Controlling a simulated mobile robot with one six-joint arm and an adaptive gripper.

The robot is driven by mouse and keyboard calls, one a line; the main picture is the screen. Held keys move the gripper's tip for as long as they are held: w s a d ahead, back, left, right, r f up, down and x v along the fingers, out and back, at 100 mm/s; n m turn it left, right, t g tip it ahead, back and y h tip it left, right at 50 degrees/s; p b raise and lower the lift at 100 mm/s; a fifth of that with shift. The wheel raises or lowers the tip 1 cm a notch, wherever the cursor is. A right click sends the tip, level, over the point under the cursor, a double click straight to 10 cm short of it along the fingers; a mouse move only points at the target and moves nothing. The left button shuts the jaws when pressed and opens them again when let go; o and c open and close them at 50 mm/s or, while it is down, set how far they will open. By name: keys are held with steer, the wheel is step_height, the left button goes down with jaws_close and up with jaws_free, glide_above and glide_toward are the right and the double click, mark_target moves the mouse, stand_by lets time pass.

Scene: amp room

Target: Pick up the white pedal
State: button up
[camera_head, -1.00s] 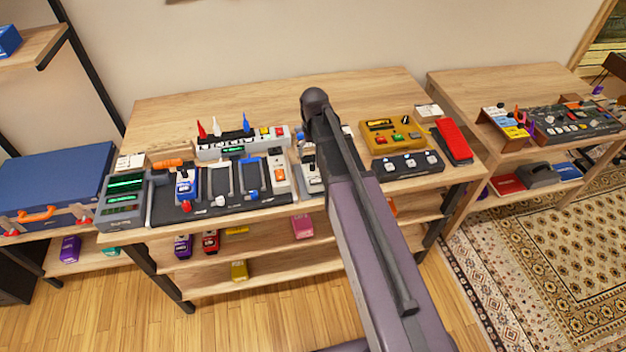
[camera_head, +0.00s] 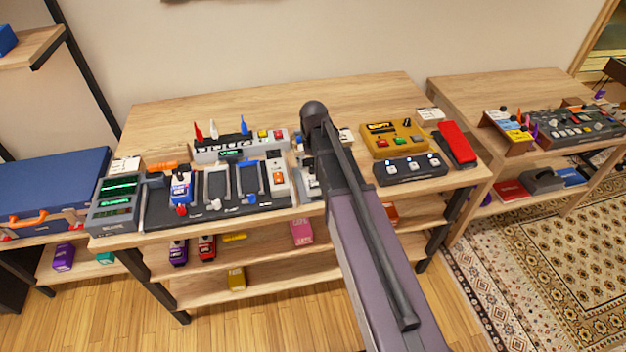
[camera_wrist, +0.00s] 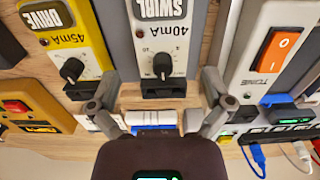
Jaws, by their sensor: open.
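The white pedal (camera_wrist: 163,40), with one black knob and the word SWIRL, is at the top middle of the wrist view, printed upside down there. My gripper (camera_wrist: 158,92) is open and empty, with its two fingers apart. Its tips lie around the near end of the white pedal in that picture, one toward each side; I cannot tell the height gap. In the head view a whitish pedal (camera_head: 307,181) shows only in part beside my arm, which hides the rest and the gripper.
A yellow DRIVE pedal (camera_wrist: 70,45) is close on the left, and a white box with an orange switch (camera_wrist: 268,60) on the right. A small blue and white box (camera_wrist: 152,121) lies below. The wooden table (camera_head: 180,112) has bare room at the back.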

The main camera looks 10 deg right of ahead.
mark_target(312, 169)
steer(key=shift+f, duration=0.1)
steer(key=f+b, duration=0.3)
steer(key=shift+w+a+f+b, duration=0.1)
steer(key=shift+w+f+b, duration=0.1)
steer(key=shift+w+b, duration=0.1)
steer(key=shift+f+b, duration=0.8)
steer(key=shift+f, duration=0.05)
steer(key=c, duration=1.1)
